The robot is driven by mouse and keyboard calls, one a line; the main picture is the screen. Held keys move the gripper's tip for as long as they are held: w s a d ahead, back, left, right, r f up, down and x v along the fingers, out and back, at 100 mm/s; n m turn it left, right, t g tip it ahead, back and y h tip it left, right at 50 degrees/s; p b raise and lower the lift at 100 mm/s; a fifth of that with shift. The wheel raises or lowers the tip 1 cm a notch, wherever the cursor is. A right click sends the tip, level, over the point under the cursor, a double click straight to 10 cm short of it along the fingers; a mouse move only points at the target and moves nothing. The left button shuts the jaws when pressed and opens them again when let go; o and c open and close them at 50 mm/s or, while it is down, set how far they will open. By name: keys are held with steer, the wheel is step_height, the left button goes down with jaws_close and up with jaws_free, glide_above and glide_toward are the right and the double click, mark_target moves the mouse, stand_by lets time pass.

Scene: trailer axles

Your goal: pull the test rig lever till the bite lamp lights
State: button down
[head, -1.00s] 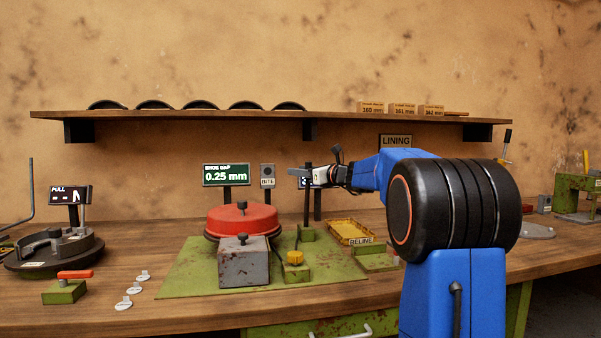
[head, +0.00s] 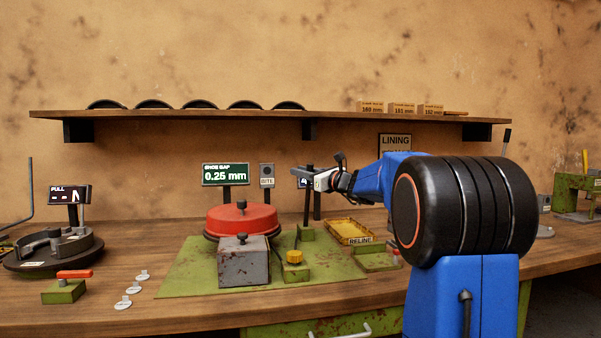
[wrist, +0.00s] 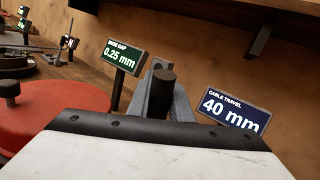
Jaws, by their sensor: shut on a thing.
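The black test rig lever (head: 307,205) stands on a small green base (head: 306,234), nearly upright. My gripper (head: 308,173) is shut on its upper end. In the wrist view, the grey fingers (wrist: 160,88) close around the dark round lever top (wrist: 162,84). The bite lamp (head: 267,171), on a grey box marked BITE, looks dark and unlit; I cannot pick it out in the wrist view. The shoe gap display (head: 226,174) reads 0.25 mm. The cable travel display (wrist: 233,112) reads 40 mm in the wrist view and is mostly hidden behind my gripper in the head view.
A red drum (head: 241,218) and a grey block (head: 243,262) sit on the green plate, left of the lever. A yellow knob (head: 294,257) and a yellow tray (head: 349,230) are near it. A shelf (head: 400,116) runs along the wall above my gripper.

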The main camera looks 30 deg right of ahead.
steer(key=shift+s, duration=0.15)
steer(key=c, duration=1.6)
jaws_free()
steer(key=v, duration=1.7)
steer(key=shift+s+f, duration=0.2)
